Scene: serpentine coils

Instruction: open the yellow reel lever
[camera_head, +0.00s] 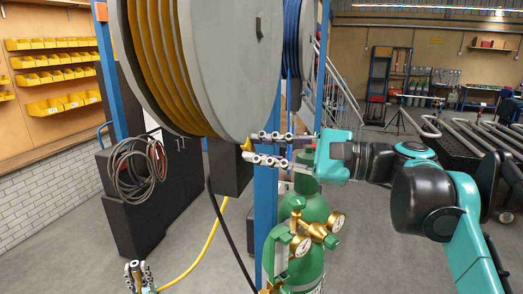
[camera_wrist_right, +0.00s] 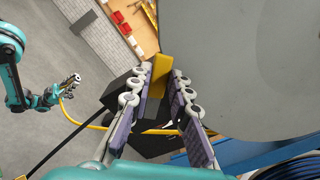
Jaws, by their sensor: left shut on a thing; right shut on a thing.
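The yellow reel lever (camera_head: 246,145) sticks out at the lower edge of the large grey reel (camera_head: 235,60) wound with yellow hose. My right gripper (camera_head: 250,148) reaches it from the right. In the right wrist view the lever (camera_wrist_right: 160,72) stands between the two fingers of my right gripper (camera_wrist_right: 162,78), which are closed on it. My left gripper (camera_head: 138,268) is low at the bottom left of the head view. In the right wrist view the yellow hose (camera_wrist_right: 68,113) runs to my left gripper (camera_wrist_right: 74,79), which appears closed on it.
Green gas cylinders (camera_head: 305,205) with brass gauges stand just below my right gripper. A blue post (camera_head: 265,215) rises beside them. A dark hose coil (camera_head: 137,167) hangs on a black cabinet at left. A blue hose reel is behind. The floor at lower left is open.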

